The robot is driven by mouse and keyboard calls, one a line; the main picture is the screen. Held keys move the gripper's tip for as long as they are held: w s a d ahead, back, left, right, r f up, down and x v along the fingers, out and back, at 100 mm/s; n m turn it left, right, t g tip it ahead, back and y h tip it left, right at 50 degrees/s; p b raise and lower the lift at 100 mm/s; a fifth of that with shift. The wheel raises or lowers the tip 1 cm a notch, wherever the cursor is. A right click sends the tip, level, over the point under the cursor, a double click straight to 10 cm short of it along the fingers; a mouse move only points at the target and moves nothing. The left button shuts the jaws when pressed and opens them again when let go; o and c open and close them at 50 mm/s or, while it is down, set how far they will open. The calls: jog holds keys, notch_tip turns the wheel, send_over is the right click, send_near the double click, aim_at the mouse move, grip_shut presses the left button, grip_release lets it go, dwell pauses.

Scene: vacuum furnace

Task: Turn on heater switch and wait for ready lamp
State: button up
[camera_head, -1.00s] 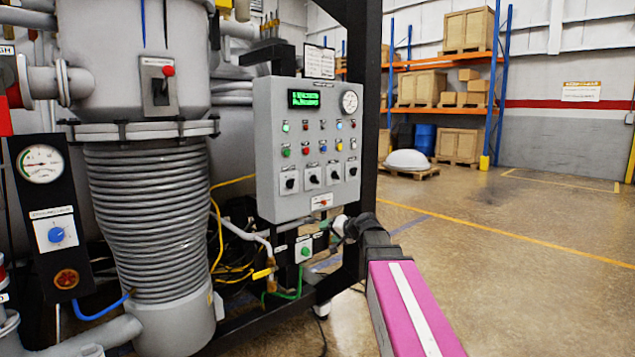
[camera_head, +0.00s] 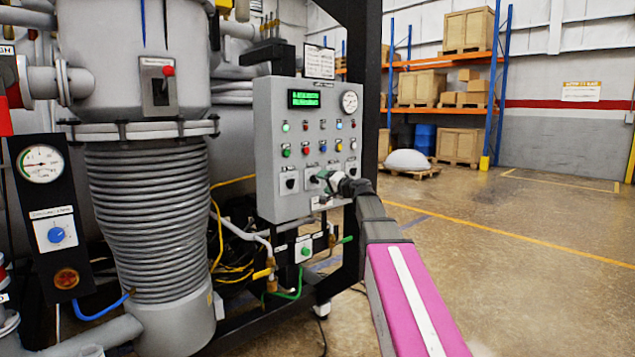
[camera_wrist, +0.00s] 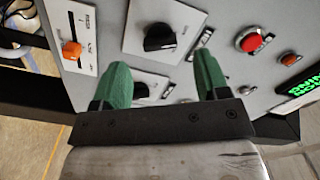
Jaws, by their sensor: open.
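The grey control panel (camera_head: 264,150) carries a row of black rotary switches, with one (camera_head: 289,182) clear at the left; labels are too small to read, so I cannot tell which is the heater switch. My gripper (camera_head: 325,178) is in front of this row and hides part of it. In the wrist view my gripper (camera_wrist: 164,80) has its two green fingers apart and empty. One black knob (camera_wrist: 141,91) shows partly between them near the left finger; another black knob (camera_wrist: 160,38) sits beyond. Small lamps (camera_head: 285,127) line the panel; I cannot tell which is the ready lamp.
An orange slide switch (camera_wrist: 72,49) and a red button (camera_wrist: 250,41) flank the knobs. The panel has a green display (camera_head: 304,99) and a gauge (camera_head: 350,102). A black frame post (camera_head: 361,80) stands right behind it. Open floor (camera_head: 520,230) lies at right.

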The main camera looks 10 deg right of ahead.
aim_at(317, 180)
jog(key=x, duration=0.5)
jog(key=c, duration=0.9)
jog(key=shift+m, duration=0.3)
jog(key=m, duration=1.1)
jog(key=shift+m, duration=0.3)
